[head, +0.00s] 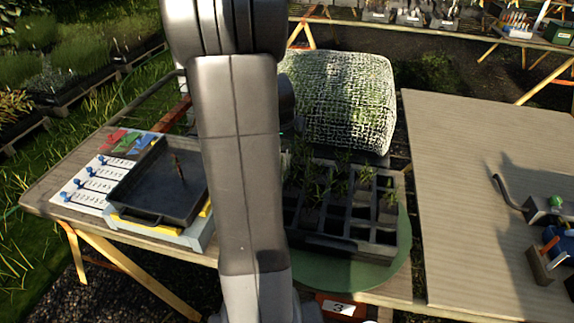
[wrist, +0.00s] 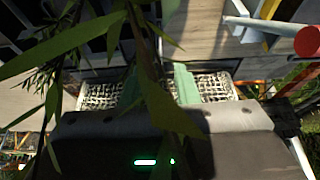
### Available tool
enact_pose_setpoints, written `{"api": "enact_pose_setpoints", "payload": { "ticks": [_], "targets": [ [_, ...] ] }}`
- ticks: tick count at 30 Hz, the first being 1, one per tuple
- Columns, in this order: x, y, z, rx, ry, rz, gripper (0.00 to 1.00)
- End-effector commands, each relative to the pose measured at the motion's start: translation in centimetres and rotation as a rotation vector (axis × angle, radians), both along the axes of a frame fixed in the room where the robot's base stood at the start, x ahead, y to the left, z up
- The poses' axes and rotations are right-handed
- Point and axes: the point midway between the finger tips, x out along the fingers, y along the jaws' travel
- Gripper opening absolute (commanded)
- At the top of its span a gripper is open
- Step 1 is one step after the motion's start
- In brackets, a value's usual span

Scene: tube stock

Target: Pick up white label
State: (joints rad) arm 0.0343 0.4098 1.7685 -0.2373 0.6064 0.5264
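I cannot pick out a single loose white label with certainty. In the head view, a pale board (head: 84,198) at the left carries several whitish strips with blue marks, partly hidden by a black tray (head: 150,195). My arm blocks the middle of the head view and hides my gripper there. In the wrist view my gripper (wrist: 160,88) shows two pale green fingers standing apart, partly covered by long green leaves close to the camera. I see no label between the fingers.
A black cell tray (head: 345,238) with seedlings stands on a green round mat (head: 402,262), before a mesh-covered bale (head: 345,100). An orange number card (head: 340,308) is at the front edge. The right table (head: 470,200) has clear room on its left side.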

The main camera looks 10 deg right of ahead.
Motion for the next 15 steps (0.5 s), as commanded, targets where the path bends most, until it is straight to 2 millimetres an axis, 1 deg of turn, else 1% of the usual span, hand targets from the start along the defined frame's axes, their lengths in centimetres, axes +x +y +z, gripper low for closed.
{"api": "enact_pose_setpoints", "payload": {
  "ticks": [3, 6, 10, 15],
  "targets": [
    [0.7, -0.2, -1.4, 0.0, 0.004, -0.001, 0.28],
    [1.0, -0.3, -2.5, -0.001, 0.003, -0.001, 0.28],
    [1.3, -0.4, -3.0, 0.0, 0.001, 0.0, 0.28],
    [1.3, -0.4, -3.1, 0.0, 0.001, 0.0, 0.28]
  ]
}}
